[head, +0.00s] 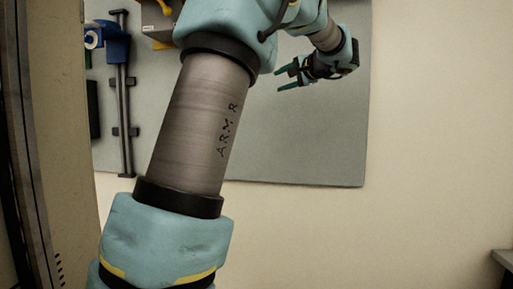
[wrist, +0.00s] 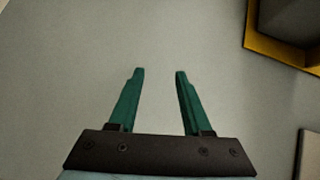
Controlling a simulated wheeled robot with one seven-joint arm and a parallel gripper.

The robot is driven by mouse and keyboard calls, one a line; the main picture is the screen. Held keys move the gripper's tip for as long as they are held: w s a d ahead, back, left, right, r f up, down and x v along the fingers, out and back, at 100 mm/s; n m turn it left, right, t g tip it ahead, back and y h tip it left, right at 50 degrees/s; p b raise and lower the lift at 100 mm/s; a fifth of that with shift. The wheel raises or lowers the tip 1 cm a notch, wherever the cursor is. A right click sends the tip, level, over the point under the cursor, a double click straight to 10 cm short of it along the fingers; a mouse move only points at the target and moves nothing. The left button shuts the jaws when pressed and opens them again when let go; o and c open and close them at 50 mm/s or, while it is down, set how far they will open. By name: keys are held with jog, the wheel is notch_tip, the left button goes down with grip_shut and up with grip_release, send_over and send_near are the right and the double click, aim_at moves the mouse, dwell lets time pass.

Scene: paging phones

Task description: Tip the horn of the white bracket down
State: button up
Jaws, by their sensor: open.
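My gripper (head: 280,80) is open and empty in the head view, in front of the grey wall panel, with its fingers pointing left. In the wrist view its two green fingers (wrist: 160,72) stand apart with only bare panel between them. I cannot make out a white bracket with a horn for certain in either view. A small white and orange round part (head: 92,38) shows at the far left of the head view, beside a blue block (head: 117,50); I cannot tell whether it belongs to the bracket. My arm hides part of the panel.
The grey panel (head: 300,140) is bare below my gripper. A dark vertical rail (head: 124,110) is mounted at its left. A yellow-edged box (wrist: 285,52) is at the wrist view's upper right. A shelf corner (head: 504,258) shows at lower right.

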jog(key=s+a+f+g+h+p, duration=0.1)
jog(key=s+a+f+g, duration=0.15)
jog(key=f, duration=0.45)
jog(key=s+a+f+g+h, duration=0.15)
jog(key=a+f, duration=0.25)
jog(key=f, duration=0.4)
jog(key=s+a+f+g+h+p, duration=0.1)
jog(key=s+a+f+g, duration=0.2)
jog(key=f, duration=0.4)
jog(key=s+a+f+n+g+h+p, duration=0.1)
jog(key=s+f+n, duration=0.3)
jog(key=s+f, duration=0.4)
jog(key=s+a+f+n+g+h+p, duration=0.1)
jog(key=s+a+f+n+g+h, duration=0.3)
jog(key=s+f, duration=0.5)
jog(key=s, duration=0.5)
jog(key=shift+s+a+f, duration=0.2)
jog(key=shift+a+f, duration=0.05)
jog(key=shift+f, duration=0.05)
jog(key=shift+c, duration=0.3)
